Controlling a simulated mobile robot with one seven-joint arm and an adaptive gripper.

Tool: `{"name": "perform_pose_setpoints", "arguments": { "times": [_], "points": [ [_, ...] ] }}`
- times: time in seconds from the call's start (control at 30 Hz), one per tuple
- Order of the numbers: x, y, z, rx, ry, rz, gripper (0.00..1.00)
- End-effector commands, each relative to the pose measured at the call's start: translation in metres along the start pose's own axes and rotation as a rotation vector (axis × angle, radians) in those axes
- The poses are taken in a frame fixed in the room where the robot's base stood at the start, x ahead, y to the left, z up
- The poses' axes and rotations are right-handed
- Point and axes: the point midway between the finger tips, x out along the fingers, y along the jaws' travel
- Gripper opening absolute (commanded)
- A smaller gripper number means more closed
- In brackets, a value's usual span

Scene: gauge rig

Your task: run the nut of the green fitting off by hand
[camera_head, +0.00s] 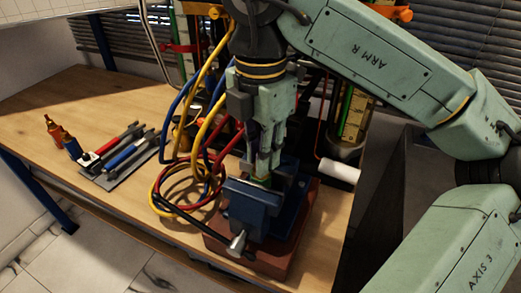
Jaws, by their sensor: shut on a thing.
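My gripper (264,163) points straight down over the blue vise (250,204) on the bench. Its fingers are close together and shut on the green fitting (262,181), which shows only as a small green patch at the fingertips, just above the vise jaws. The nut itself is hidden by the fingers, and I cannot make out its shape or how far it is turned. The vise sits on a reddish-brown base block (275,258) near the bench's right end.
Coiled yellow, red and blue hoses (185,190) lie close left of the vise. A white roll (339,171) is at the right. The gauge rig stands behind.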

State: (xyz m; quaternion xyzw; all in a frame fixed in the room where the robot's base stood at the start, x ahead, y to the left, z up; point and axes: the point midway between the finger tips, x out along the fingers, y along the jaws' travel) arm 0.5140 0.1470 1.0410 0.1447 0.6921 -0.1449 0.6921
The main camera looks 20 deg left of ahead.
Motion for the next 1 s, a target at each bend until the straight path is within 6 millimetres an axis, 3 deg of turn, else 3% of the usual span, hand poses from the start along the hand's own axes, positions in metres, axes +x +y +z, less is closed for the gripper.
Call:
{"name": "perform_pose_setpoints", "arguments": {
  "times": [0.37, 1.0],
  "points": [
    [0.0009, 0.0000, 0.0002, -0.092, -0.001, 0.000, 0.00],
    [0.0005, 0.0000, 0.0001, -0.658, -0.001, 0.000, 0.00]
  ]
}}
